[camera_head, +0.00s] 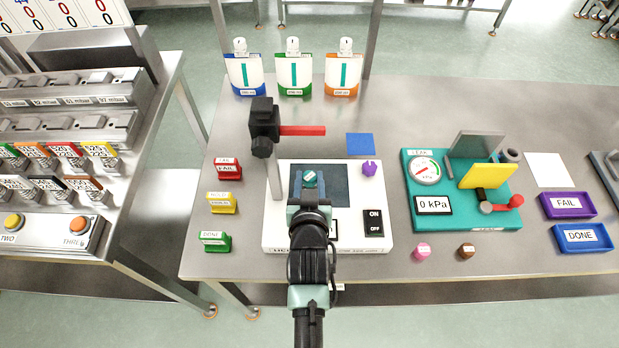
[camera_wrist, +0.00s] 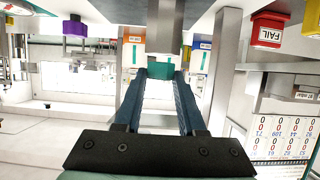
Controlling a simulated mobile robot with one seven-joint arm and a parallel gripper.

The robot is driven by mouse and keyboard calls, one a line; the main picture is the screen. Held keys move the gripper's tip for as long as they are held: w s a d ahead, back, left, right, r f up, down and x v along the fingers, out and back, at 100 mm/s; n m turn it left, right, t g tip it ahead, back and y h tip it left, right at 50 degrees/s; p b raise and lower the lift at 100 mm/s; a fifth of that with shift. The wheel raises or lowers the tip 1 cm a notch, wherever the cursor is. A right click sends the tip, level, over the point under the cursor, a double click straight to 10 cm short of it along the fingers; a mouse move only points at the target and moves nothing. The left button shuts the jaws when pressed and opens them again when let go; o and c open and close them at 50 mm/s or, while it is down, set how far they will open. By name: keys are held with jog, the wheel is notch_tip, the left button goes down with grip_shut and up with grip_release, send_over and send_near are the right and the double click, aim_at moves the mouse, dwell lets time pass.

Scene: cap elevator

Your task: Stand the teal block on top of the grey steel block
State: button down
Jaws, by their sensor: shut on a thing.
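The teal block (camera_head: 309,178) sits between the fingers of my gripper (camera_head: 309,184), above the dark plate of the white device. In the wrist view, which is upside down, the teal block (camera_wrist: 158,64) shows between the blue fingertips of my gripper (camera_wrist: 160,72). The jaws are shut on it. A grey steel block (camera_wrist: 165,26) stands in line with the teal block there. Their ends meet in the picture, but I cannot tell whether they touch. In the head view the steel block is hidden beneath the teal block and gripper.
A post with a black clamp and red bar (camera_head: 302,131) rises close to my gripper's left. The white device (camera_head: 345,238) has an ON/OFF switch. A purple piece (camera_head: 369,168) stands right of the dark plate. Red, yellow and green label blocks (camera_head: 222,203) stand left.

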jog(key=shift+f+b, duration=0.3)
jog(key=shift+f, duration=0.05)
jog(key=shift+c, duration=2.1)
grip_release()
jog(key=v, duration=1.3)
jog(key=shift+w+r, duration=0.1)
jog(key=shift+w, duration=0.05)
